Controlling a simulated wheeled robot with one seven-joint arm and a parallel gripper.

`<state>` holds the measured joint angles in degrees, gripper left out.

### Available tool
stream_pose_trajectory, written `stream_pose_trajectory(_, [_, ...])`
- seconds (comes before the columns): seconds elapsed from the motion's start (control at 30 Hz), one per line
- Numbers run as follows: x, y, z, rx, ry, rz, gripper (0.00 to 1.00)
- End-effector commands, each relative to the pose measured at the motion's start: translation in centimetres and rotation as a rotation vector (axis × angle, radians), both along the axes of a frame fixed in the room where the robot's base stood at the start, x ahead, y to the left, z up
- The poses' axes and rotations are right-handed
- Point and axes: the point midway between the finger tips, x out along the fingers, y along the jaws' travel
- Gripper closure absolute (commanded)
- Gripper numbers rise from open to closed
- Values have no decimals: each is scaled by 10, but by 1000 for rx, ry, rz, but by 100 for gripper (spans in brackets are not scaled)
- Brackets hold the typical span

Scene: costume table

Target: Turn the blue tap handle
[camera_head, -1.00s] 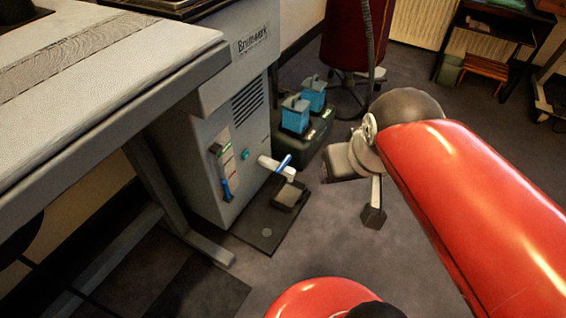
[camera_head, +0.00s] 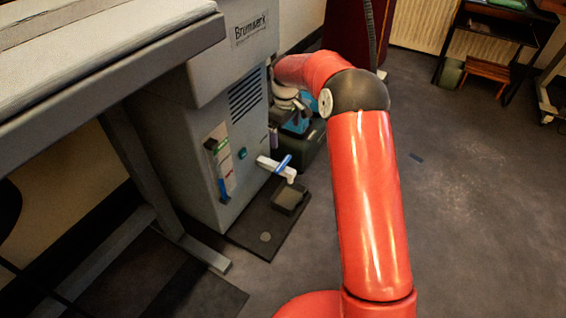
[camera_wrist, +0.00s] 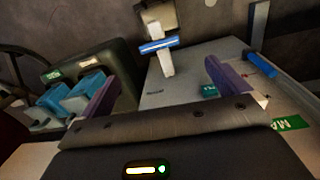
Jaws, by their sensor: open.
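In the head view my gripper is mostly hidden behind my wrist and the machine's edge, above and beyond the tap.
Blue-topped containers (camera_wrist: 78,96) stand close to my left finger in the wrist view. The machine front carries a teal button (camera_head: 242,153) and a gauge with a blue lever (camera_head: 223,190). A table (camera_head: 100,75) stands left. Open floor (camera_head: 470,220) lies right.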

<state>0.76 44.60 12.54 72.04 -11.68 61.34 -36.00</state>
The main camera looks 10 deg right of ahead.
Motion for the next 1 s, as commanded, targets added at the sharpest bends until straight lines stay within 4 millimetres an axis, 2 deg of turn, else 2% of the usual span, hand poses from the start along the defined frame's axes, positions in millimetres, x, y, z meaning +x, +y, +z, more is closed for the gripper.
stream_pose_trajectory(0.03, [9, 2, -28, 4, 21, 21, 0])
stream_pose_trajectory(0.1, [17, 3, -51, 8, 38, 47, 0])
stream_pose_trajectory(0.2, [23, 5, -73, 13, 52, 71, 0])
stream_pose_trajectory(0.43, [26, 5, -98, 15, 62, 82, 0])
stream_pose_trajectory(0.8, [26, 5, -152, 15, 60, 82, 0])
stream_pose_trajectory(1.0, [26, 5, -160, 14, 59, 81, 0])
